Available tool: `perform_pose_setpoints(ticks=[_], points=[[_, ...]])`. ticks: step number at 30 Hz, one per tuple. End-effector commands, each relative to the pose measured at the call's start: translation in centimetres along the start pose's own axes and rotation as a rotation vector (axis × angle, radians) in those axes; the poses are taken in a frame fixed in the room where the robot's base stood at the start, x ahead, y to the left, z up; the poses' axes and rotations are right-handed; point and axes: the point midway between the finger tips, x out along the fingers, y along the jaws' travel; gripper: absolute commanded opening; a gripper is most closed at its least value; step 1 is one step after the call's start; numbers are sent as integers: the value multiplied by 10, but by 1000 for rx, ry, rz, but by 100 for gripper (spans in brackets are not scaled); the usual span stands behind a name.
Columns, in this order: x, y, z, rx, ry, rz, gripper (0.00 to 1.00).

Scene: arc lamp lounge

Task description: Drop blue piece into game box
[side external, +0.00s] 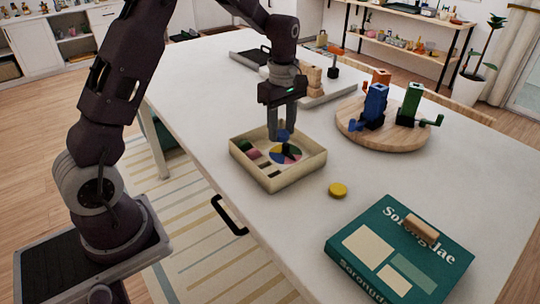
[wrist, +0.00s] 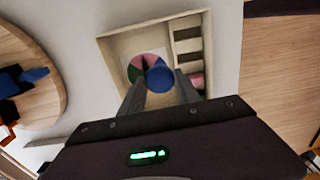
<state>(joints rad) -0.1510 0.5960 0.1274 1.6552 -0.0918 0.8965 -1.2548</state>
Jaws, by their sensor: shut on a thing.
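The game box (side external: 293,178) is an open, cream-coloured tray on the white table, with a round multicoloured wheel (side external: 291,152) and small side compartments inside. My gripper (side external: 281,134) points down over the box, shut on the round blue piece (side external: 283,136). In the wrist view the blue piece (wrist: 160,80) is between my fingertips and hides part of the wheel (wrist: 140,64). The box (wrist: 107,33) lies below it there. I cannot tell how far the piece is above the wheel. A pink piece (wrist: 197,80) sits in a side compartment.
A yellow disc (side external: 338,190) lies on the table outside the box. A teal game box lid (side external: 400,250) with a wooden piece (side external: 422,230) on it is at the front right. A round wooden board (side external: 388,139) carries blue, green and orange figures. Trays stand behind.

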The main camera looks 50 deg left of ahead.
Motion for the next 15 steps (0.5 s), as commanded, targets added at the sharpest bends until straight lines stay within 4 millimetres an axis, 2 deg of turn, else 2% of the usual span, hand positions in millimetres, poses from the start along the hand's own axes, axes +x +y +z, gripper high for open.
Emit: perform_pose_setpoints(ticks=[6,15], points=[[25,0,0,-1,0,-2,1],[29,0,0,-1,0,1,1]])
